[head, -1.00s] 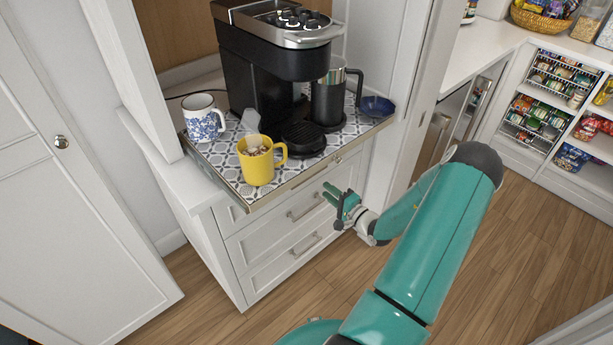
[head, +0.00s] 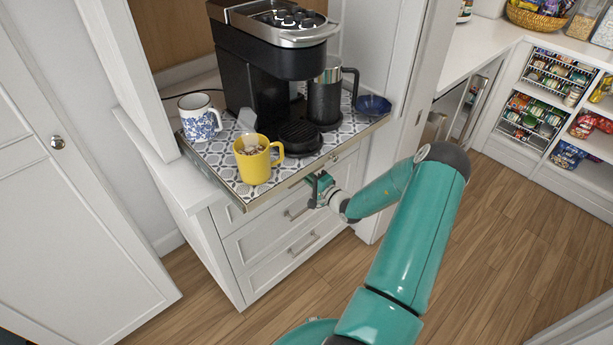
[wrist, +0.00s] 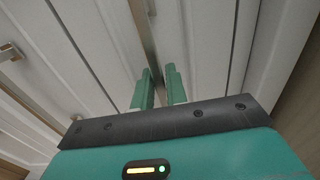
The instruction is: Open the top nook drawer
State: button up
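The nook cabinet has white drawer fronts below the pull-out tray. The top drawer (head: 346,166) looks closed, and the tray's overhang hides much of its front. My gripper (head: 316,186) is just under the tray's front edge, close to the top drawer front, and covers part of it. In the wrist view my gripper's two green fingers (wrist: 160,84) stand apart with a narrow gap. A metallic bar (wrist: 143,32) runs down toward that gap. I cannot tell whether the bar is the drawer's handle or the tray's edge, or whether the fingers touch it.
The patterned tray (head: 217,168) overhangs the drawers. It carries a coffee machine (head: 245,85), a yellow mug (head: 254,165), a blue-white mug (head: 200,120) and a blue bowl (head: 373,105). Lower drawer handles (head: 304,243) stick out below. The wooden floor (head: 500,240) to the right is clear.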

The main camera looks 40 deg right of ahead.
grip_shut()
jog(key=shift+s, duration=0.15)
jog(key=s+d, duration=0.1)
jog(key=s, duration=3.7)
jog(key=shift+o, duration=2.4)
grip_release()
jog(key=shift+d, duration=0.1)
jog(key=s, duration=1.3)
jog(key=shift+s+d, duration=0.15)
jog(key=shift+s, duration=0.2)
